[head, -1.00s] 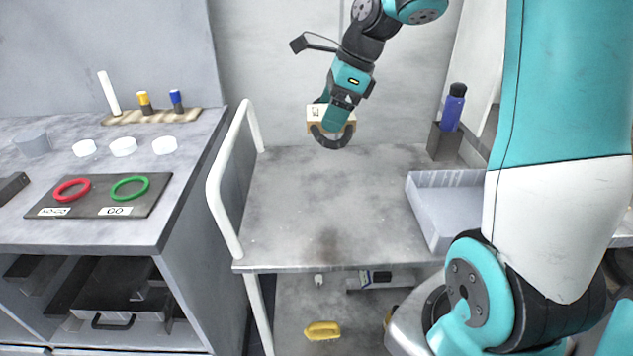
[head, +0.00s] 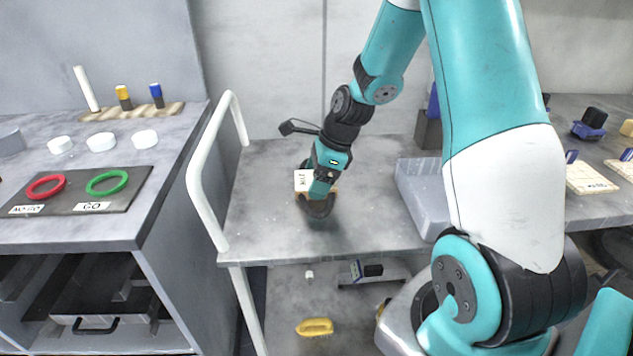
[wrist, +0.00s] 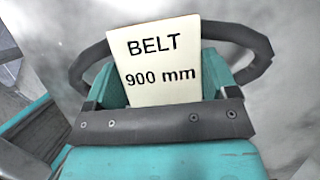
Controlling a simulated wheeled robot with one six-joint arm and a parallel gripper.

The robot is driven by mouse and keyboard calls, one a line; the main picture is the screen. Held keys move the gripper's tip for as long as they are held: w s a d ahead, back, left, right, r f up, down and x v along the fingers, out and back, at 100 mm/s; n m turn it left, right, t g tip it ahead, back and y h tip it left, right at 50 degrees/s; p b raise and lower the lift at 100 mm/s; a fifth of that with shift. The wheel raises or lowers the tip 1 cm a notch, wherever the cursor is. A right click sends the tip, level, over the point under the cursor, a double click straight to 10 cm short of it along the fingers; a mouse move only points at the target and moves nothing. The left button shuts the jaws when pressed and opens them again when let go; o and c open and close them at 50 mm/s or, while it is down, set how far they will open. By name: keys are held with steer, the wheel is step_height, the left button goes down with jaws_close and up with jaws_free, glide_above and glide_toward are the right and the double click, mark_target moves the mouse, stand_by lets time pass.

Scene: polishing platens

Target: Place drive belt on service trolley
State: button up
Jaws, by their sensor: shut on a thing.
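The drive belt is a dark grey ring with a cream label reading "BELT 900 mm". In the wrist view the belt (wrist: 255,42) loops out on both sides of the label (wrist: 160,65). In the head view the belt (head: 316,208) shows at the tip of my gripper (head: 322,192), which is shut on it. The service trolley (head: 270,225) has a grey top and a white handrail at its left. The belt is low over the middle of the trolley top; I cannot tell whether it touches.
A grey tray (head: 424,200) sits at the trolley's right. A dark holder (head: 428,130) stands behind it. The left bench carries red (head: 45,186) and green rings (head: 107,182). A yellow item (head: 315,327) lies on the lower shelf. The trolley top's left and front are clear.

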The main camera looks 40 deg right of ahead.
steer(key=shift+f, duration=0.35)
steer(key=o, duration=0.9)
steer(key=shift+f, duration=0.15)
steer(key=shift+o, duration=0.2)
steer(key=p+v, duration=0.2)
steer(key=v, duration=1)
steer(key=s+a+r+n, duration=0.2)
steer(key=a+r+n, duration=0.2)
steer(key=a+n, duration=0.6)
steer(key=s+a+r+n+g, duration=0.2)
steer(key=s+a+r+n, duration=0.1)
steer(key=s+a+n, duration=1.3)
steer(key=s+n, duration=0.1)
steer(key=n, duration=0.5)
steer(key=shift+a+r+g, duration=0.2)
steer(key=shift+g, duration=0.1)
